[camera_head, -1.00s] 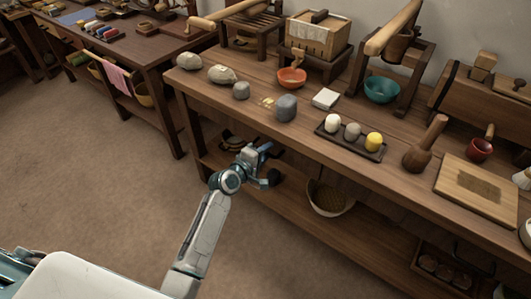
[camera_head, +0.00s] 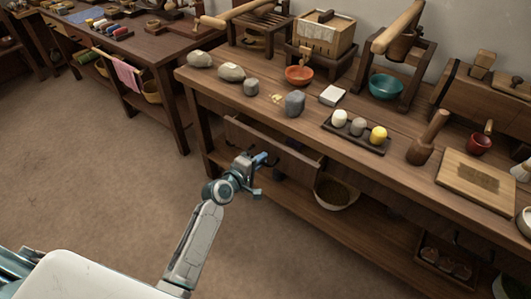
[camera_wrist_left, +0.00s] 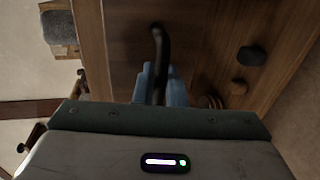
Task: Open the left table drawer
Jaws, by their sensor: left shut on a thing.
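The left table drawer (camera_head: 298,160) under the long wooden table (camera_head: 205,85) stands partly pulled out, its front panel apart from the table's front edge. My left gripper (camera_head: 262,161) is at the drawer's front. In the left wrist view its blue fingers (camera_wrist_left: 160,82) are shut on the dark handle (camera_wrist_left: 159,42) of the drawer, against the brown wooden front (camera_wrist_left: 125,45). The gripper hides part of the handle. My right gripper is not in view.
Stones (camera_head: 230,72), an orange bowl (camera_head: 299,75) and a dark tray (camera_head: 352,140) stand on the tabletop. A basket (camera_head: 336,192) sits on the lower shelf (camera_head: 310,215). Open floor (camera_head: 90,170) lies in front, left of my arm.

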